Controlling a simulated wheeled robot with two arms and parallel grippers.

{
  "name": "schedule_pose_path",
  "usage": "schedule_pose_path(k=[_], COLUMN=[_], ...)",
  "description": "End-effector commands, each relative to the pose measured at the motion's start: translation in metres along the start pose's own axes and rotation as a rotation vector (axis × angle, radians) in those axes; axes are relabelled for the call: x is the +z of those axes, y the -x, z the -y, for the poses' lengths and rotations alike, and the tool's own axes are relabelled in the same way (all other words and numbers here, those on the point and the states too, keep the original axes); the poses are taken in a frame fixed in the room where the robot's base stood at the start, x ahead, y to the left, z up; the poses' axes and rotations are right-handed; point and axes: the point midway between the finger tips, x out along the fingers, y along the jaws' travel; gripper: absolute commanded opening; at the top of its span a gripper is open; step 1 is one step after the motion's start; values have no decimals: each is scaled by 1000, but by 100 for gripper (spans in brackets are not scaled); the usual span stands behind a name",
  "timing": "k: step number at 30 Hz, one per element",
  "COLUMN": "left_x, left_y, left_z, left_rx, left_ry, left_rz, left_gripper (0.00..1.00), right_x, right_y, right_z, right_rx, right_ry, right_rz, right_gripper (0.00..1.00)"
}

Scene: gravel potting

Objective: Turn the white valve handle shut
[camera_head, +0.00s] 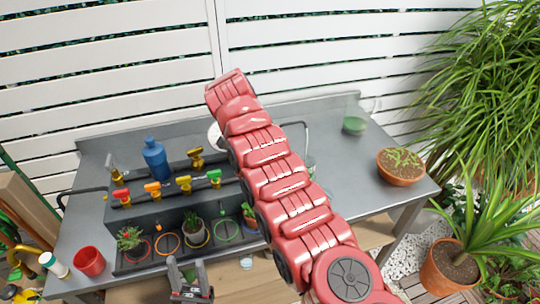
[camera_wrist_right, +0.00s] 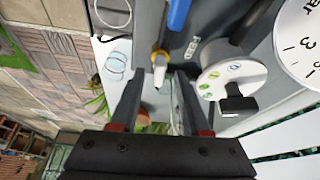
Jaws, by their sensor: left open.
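In the right wrist view, a white handle tip (camera_wrist_right: 160,72) on a yellow valve body (camera_wrist_right: 157,48) shows just beyond and between my right fingertips. My right gripper (camera_wrist_right: 159,78) is open, with its two dark fingers apart; I cannot tell whether either one touches the handle. In the head view my right arm crosses the table, and its gripper is hidden. My left gripper (camera_head: 190,283) is open and empty, low at the table's front edge.
A white round dial (camera_wrist_right: 232,80) with a black knob is close to the right finger. A blue bottle (camera_head: 155,158), colored valves (camera_head: 152,189) and small potted plants stand on the grey table (camera_head: 345,170). A terracotta pot (camera_head: 400,175) sits at the right.

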Motion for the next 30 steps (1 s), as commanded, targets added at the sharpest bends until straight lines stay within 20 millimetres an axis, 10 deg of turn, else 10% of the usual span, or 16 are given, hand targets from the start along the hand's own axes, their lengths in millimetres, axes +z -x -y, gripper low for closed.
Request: schedule_pose_path(k=[17,30], left_x=[-2,-19], left_y=[-13,-111], left_z=[1,6], left_rx=[0,0], left_ry=[0,0], left_rz=[0,0], left_gripper=[50,50], right_x=[-1,-4], right_y=[35,119], right_z=[-1,0], right_rx=[2,1], right_ry=[3,1], right_rz=[0,1], right_gripper=[46,46])
